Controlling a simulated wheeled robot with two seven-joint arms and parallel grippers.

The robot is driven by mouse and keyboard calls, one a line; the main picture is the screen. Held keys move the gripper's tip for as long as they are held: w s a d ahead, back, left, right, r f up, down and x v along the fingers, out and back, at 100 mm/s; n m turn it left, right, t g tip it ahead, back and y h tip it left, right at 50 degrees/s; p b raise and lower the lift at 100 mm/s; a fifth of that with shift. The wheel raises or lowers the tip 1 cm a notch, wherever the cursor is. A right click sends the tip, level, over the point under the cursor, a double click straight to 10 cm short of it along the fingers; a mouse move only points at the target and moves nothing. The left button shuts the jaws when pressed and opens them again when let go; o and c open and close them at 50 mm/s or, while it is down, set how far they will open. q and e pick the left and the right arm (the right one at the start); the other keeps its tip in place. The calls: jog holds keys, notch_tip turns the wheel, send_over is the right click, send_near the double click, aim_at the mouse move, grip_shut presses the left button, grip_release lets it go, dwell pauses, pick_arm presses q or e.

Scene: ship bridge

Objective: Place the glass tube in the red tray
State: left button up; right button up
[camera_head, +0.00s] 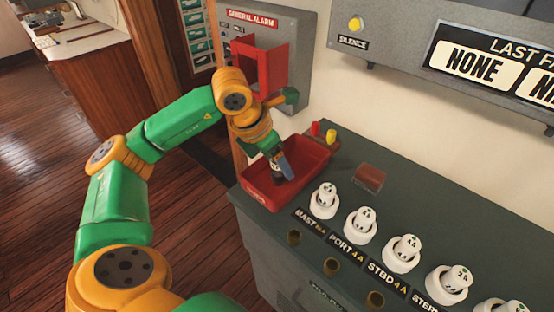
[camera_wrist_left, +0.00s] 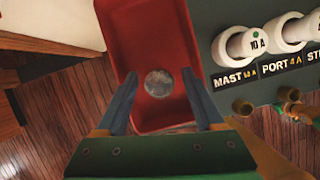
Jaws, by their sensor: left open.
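The red tray (camera_head: 258,192) sits at the left end of the dark green console, beneath my left gripper (camera_head: 283,168). The left gripper points down into the tray, its blue-grey fingers apart. In the left wrist view, a round, grey, glassy end (camera_wrist_left: 159,84) shows between the open fingers against the red tray (camera_wrist_left: 138,30). It looks like the glass tube seen end-on. I cannot tell whether it touches the tray floor. In the head view the tube is mostly hidden by the fingers.
A row of white fuse holders (camera_head: 324,200) with labels runs right of the tray. A small brown block (camera_head: 369,177) and red and yellow pegs (camera_head: 316,129) lie behind. The red alarm box (camera_head: 265,62) is on the wall above. Brass sockets (camera_head: 293,237) line the front.

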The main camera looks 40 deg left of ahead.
pick_arm(q)
jog(key=shift+r, duration=0.3)
jog(key=p+v, duration=0.1)
jog(key=v, duration=1)
jog(key=shift+s+r, duration=0.2)
jog(key=shift+r, duration=0.15)
jog(key=shift+a, duration=0.1)
